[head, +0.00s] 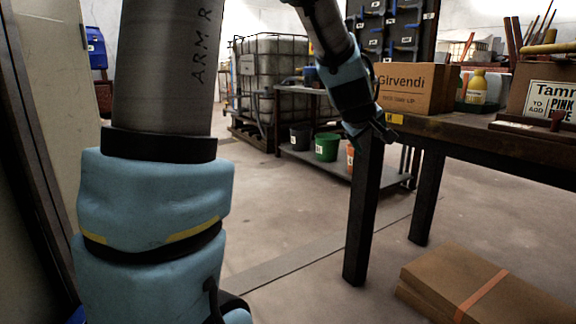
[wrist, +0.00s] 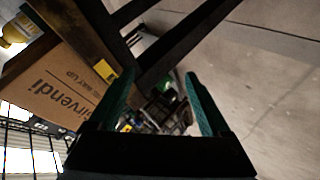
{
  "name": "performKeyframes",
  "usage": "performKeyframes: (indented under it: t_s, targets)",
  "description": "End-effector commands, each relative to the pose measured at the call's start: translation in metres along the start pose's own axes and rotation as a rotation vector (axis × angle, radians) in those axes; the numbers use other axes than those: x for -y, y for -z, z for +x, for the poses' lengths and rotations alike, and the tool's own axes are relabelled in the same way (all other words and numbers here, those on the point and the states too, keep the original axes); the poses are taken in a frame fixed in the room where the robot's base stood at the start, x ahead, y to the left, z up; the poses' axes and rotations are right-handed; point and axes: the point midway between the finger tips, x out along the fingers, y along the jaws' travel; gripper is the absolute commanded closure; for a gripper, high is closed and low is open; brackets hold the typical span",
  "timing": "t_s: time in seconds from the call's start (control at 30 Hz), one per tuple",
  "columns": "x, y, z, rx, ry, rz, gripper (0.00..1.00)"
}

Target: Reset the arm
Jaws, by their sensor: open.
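My arm shows large at the left of the head view and comes down again from the top middle. My gripper (head: 384,136) hangs beside the near left corner of the workbench (head: 480,134), pointing down and a little right. In the wrist view my gripper (wrist: 158,84) has its two green fingers spread well apart, with nothing between them but the far background. The Girvendi cardboard box (head: 412,88) stands on the bench just right of my wrist. It also shows in the wrist view (wrist: 58,92), left of the fingers.
A yellow bottle (head: 476,90) and a Tamm box (head: 545,92) stand on the bench. Flat cardboard (head: 490,285) lies on the floor at lower right. Behind are a caged tank (head: 275,75) and a low shelf with a green bucket (head: 326,147). The middle floor is clear.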

Motion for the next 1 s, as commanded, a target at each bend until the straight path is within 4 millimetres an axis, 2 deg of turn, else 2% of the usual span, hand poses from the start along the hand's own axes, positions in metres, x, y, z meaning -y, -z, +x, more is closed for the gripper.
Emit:
performKeyframes:
  t_s: [0.03,0.1,0.2,0.3,0.4,0.57,0.6,0.77,1.0]
  targets:
    - [0.037,0.004,-0.011,0.037,0.078,0.059,0.19]
    - [0.086,0.001,-0.025,0.105,0.177,0.146,0.19]
    - [0.151,-0.009,-0.053,0.218,0.303,0.250,0.19]
    - [0.206,-0.022,-0.085,0.338,0.406,0.329,0.19]
    - [0.250,-0.037,-0.120,0.457,0.485,0.388,0.19]
    - [0.304,-0.065,-0.178,0.647,0.575,0.450,0.19]
    - [0.289,-0.053,-0.185,0.640,0.568,0.457,0.19]
    - [0.261,-0.031,-0.207,0.636,0.566,0.455,0.19]
    - [0.212,0.008,-0.249,0.633,0.565,0.454,0.19]
